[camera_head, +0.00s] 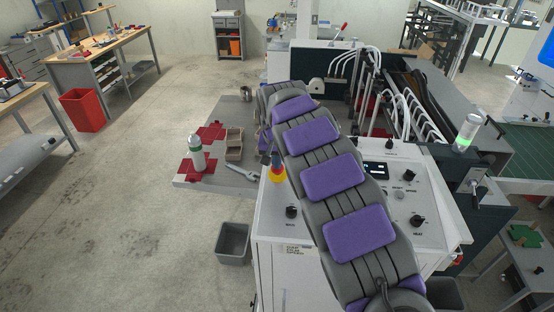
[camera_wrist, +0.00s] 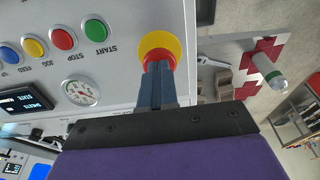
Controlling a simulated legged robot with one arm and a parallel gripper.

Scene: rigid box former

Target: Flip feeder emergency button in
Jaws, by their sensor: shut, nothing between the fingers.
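The emergency button is a red cap on a yellow round base, and it shows at the top centre of the wrist view (camera_wrist: 158,52). In the head view its yellow base (camera_head: 277,178) shows at the left edge of the white machine's panel, beside my arm. My gripper (camera_wrist: 156,68) has its two blue fingers closed together with nothing between them. The fingertips are at the red cap and overlap its near edge; I cannot tell whether they press on it. In the head view my arm hides part of the panel and most of the gripper.
The wrist view shows a green start button (camera_wrist: 96,30), a red stop button (camera_wrist: 62,39), a gauge (camera_wrist: 82,90) and a display (camera_wrist: 25,101) on the panel. In the head view a grey bin (camera_head: 233,243) stands on the floor left of the machine. Open floor lies further left.

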